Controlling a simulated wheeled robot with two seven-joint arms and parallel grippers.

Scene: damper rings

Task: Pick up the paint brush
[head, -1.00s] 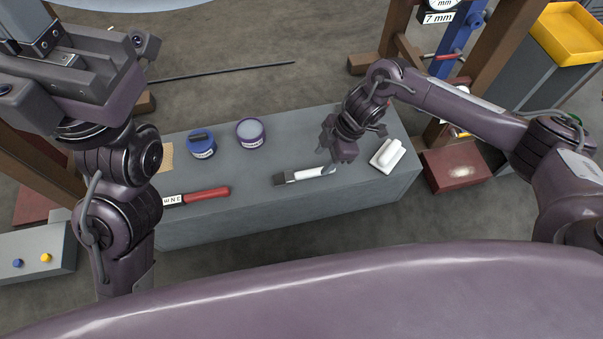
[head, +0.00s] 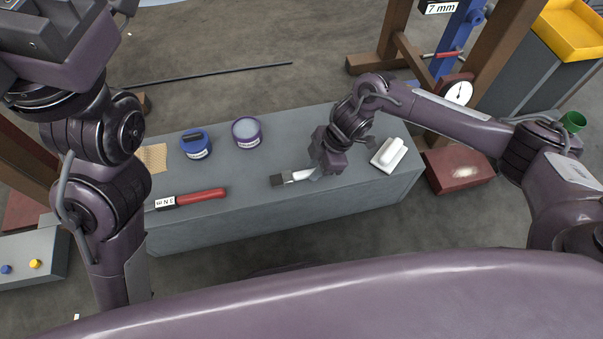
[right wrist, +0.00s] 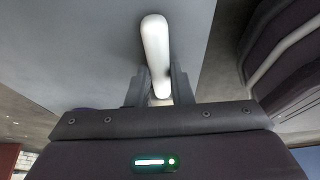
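The paint brush (head: 290,178) lies flat on the grey bench, with its dark bristle end to the left and its white handle to the right. My right gripper (head: 314,174) is low over the bench at the handle and hides its right end. In the right wrist view the white handle (right wrist: 156,52) runs between the two fingers of my right gripper (right wrist: 161,82), which sit close against both sides of it. The brush appears to rest on the bench. My left arm is raised at the left, and its fingertips are out of the picture.
The grey bench (head: 225,225) also bears a red-handled tool (head: 200,195), a blue-lidded tub (head: 196,145), a purple tub (head: 246,132) and a white float-like block (head: 389,154) just right of my right gripper. The bench front is clear.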

